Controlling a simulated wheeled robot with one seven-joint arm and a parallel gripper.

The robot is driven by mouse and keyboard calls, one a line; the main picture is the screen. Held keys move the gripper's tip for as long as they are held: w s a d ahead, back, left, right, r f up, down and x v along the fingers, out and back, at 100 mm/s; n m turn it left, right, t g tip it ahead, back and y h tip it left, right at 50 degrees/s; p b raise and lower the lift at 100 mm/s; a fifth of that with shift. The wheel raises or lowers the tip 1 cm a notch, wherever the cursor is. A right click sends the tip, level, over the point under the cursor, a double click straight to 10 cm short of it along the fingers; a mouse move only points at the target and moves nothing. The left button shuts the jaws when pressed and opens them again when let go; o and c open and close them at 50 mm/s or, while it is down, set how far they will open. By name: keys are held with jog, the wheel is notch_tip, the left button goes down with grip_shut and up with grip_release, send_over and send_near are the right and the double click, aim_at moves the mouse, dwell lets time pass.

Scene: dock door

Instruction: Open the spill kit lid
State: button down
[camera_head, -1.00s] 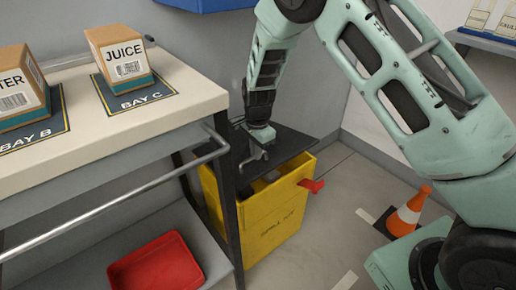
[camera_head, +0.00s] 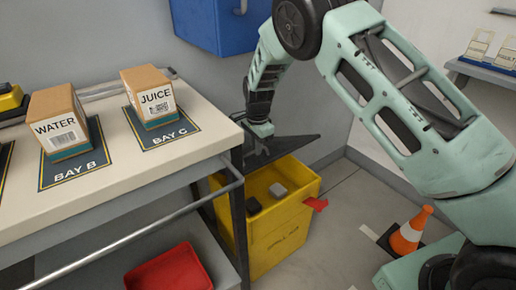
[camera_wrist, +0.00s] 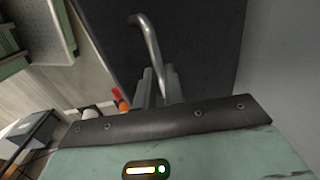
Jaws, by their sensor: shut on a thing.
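The spill kit (camera_head: 280,235) is a yellow bin on the floor beside the table, with a red tab (camera_head: 317,204) on its right side. Its dark lid (camera_head: 290,146) is tilted up at the back, and the inside shows a dark item (camera_head: 254,206) and a grey item (camera_head: 278,190). My gripper (camera_head: 263,142) is at the lid. In the wrist view, its fingers (camera_wrist: 160,88) are shut on the lid's metal handle (camera_wrist: 148,38), with the dark lid surface (camera_wrist: 205,50) behind. The exact finger contact is partly hidden.
A table (camera_head: 200,150) stands left of the bin, with WATER (camera_head: 58,122) and JUICE (camera_head: 148,95) boxes on it. A red tray (camera_head: 170,270) lies on its lower shelf. A blue box (camera_head: 225,25) hangs above, and an orange cone (camera_head: 408,232) stands on the floor at right.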

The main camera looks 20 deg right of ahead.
jog(key=shift+w+a+f, duration=0.1)
jog(key=shift+w+a, duration=0.15)
jog(key=shift+w, duration=0.05)
jog(key=c, duration=1.5)
grip_release()
jog(key=shift+w+f, duration=0.1)
jog(key=shift+d, duration=0.1)
